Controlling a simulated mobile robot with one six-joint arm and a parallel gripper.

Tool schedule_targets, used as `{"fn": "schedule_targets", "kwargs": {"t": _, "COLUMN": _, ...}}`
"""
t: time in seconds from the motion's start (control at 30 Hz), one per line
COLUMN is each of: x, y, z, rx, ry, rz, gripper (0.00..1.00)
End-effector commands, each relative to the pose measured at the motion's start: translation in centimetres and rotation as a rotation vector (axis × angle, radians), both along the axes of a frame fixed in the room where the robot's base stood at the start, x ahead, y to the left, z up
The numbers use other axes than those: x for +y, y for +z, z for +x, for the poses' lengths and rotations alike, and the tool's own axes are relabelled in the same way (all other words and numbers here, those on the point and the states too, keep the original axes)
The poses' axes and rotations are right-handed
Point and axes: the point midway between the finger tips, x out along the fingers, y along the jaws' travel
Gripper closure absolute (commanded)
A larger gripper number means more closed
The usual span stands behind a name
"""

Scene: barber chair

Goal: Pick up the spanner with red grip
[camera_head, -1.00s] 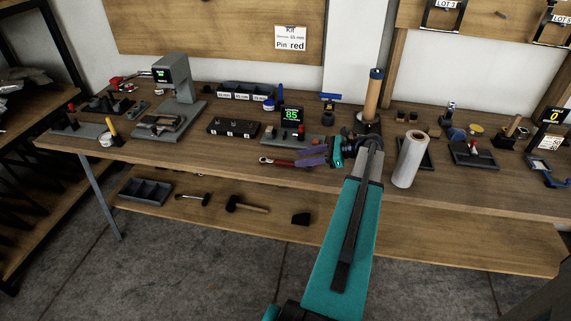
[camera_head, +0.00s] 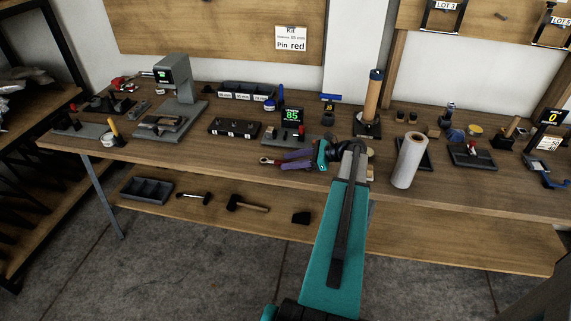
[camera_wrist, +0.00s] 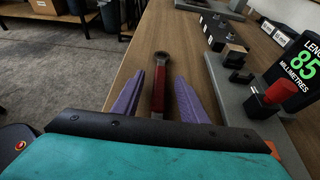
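The spanner with red grip (camera_wrist: 158,92) lies on the wooden workbench, its dark ring end pointing away from my gripper in the wrist view. In the head view the spanner's ring end (camera_head: 265,160) shows just left of my gripper, and most of its handle is hidden by the fingers. My gripper (camera_wrist: 170,78) has purple fingers, which are open, one on each side of the red grip. In the head view my gripper (camera_head: 286,160) is low over the bench's front part. The rear of the handle is hidden behind the gripper body in the wrist view.
A grey base with a red-topped block and the green "85" display (camera_head: 291,116) stands close behind the spanner. A black block with labels (camera_head: 233,128) is behind left. A white roll (camera_head: 408,160) stands to the right. The bench front edge is close; the bench left of the spanner is clear.

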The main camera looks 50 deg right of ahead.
Motion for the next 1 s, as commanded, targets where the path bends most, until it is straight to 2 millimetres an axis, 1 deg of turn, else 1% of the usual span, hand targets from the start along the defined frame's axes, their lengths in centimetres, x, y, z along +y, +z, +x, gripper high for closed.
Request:
{"fn": "schedule_targets", "kwargs": {"t": 0.1, "x": 0.49, "y": -0.37, "z": 0.77, "rx": 0.0, "ry": 0.0, "rz": 0.001, "gripper": 0.61}}
{"fn": "schedule_targets", "kwargs": {"t": 0.2, "x": 0.64, "y": -0.53, "z": 0.98, "rx": 0.0, "ry": 0.0, "rz": 0.0, "gripper": 0.61}}
{"fn": "schedule_targets", "kwargs": {"t": 0.7, "x": 0.55, "y": -0.54, "z": 0.91, "rx": 0.0, "ry": -0.002, "rz": -0.001, "gripper": 0.61}}
{"fn": "schedule_targets", "kwargs": {"t": 0.77, "x": 0.54, "y": -0.53, "z": 0.91, "rx": 0.0, "ry": -0.002, "rz": -0.001, "gripper": 0.69}}
{"fn": "schedule_targets", "kwargs": {"t": 0.8, "x": 0.54, "y": -0.53, "z": 0.9, "rx": 0.0, "ry": -0.002, "rz": -0.001, "gripper": 0.76}}
{"fn": "schedule_targets", "kwargs": {"t": 0.93, "x": 0.53, "y": -0.53, "z": 0.89, "rx": 0.0, "ry": -0.002, "rz": -0.001, "gripper": 0.98}}
{"fn": "schedule_targets", "kwargs": {"t": 1.0, "x": 0.53, "y": -0.54, "z": 0.89, "rx": 0.0, "ry": -0.002, "rz": -0.001, "gripper": 1.0}}
